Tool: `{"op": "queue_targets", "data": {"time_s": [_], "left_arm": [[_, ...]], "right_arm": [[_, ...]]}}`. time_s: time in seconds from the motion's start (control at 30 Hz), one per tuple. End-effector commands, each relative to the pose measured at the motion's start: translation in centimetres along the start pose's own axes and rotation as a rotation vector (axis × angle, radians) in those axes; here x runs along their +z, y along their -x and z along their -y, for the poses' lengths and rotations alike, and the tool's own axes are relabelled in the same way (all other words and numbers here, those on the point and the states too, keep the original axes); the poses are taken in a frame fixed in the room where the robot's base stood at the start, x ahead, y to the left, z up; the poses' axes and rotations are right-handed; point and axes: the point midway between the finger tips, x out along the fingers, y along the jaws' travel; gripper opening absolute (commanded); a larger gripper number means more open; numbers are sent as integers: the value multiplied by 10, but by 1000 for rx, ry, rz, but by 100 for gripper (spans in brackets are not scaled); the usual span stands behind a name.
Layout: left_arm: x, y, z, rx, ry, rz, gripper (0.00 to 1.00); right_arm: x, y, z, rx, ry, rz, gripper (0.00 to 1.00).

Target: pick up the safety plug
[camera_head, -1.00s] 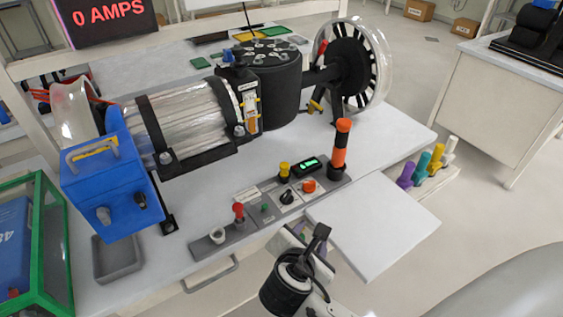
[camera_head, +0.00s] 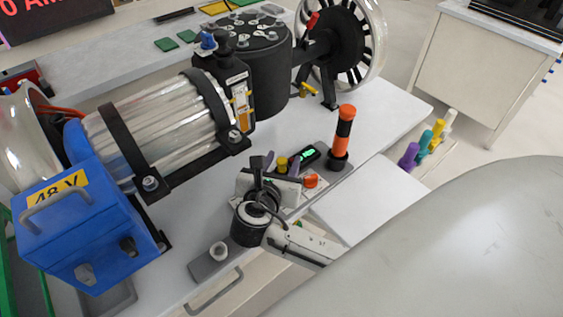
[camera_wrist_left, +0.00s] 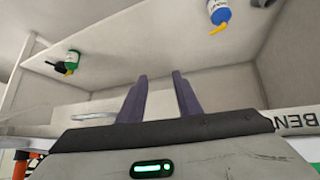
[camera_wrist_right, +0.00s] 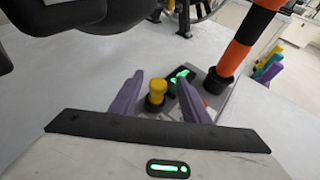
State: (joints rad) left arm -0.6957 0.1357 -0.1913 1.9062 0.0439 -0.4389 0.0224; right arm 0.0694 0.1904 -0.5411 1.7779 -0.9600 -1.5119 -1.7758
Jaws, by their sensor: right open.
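No label marks which part is the safety plug. A yellow knob (camera_head: 282,163) stands on the grey control panel (camera_head: 335,172). In the right wrist view the yellow knob (camera_wrist_right: 155,93) shows between the fingertips, and I cannot tell how far beyond them it is. My right gripper (camera_head: 281,159) is open and empty over the panel. An orange-and-black striped post (camera_head: 343,135) stands upright at the panel's right end; it also shows in the right wrist view (camera_wrist_right: 245,40). My left gripper (camera_wrist_left: 160,82) is open and empty, outside the head view.
A blue 48 V box (camera_head: 85,235) and a clear cylinder (camera_head: 160,128) stand left of the panel. A black drum (camera_head: 258,75) and wheel (camera_head: 350,50) stand behind. An orange knob (camera_head: 311,181) and green-lit display (camera_head: 308,155) are close to my right gripper.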

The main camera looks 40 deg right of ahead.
Motion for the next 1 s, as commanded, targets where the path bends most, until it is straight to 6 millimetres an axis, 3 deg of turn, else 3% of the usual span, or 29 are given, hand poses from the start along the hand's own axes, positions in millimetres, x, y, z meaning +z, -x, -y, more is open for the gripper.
{"op": "queue_targets", "data": {"time_s": [0.23, 0.53, 0.8, 1.0], "left_arm": [[0, -3, 0, 0, -1, -5, 31], [-10, -6, 2, -1, -4, -25, 31], [-9, -5, 2, -1, -3, -24, 31], [-6, -4, 2, -1, -2, -19, 31]], "right_arm": [[-2, -37, -2, -2, 1, 1, 42], [-2, -42, -2, 1, 0, -1, 42], [-2, -42, -2, 1, -1, -1, 0], [-2, -42, -2, 1, -1, -1, 0]]}}
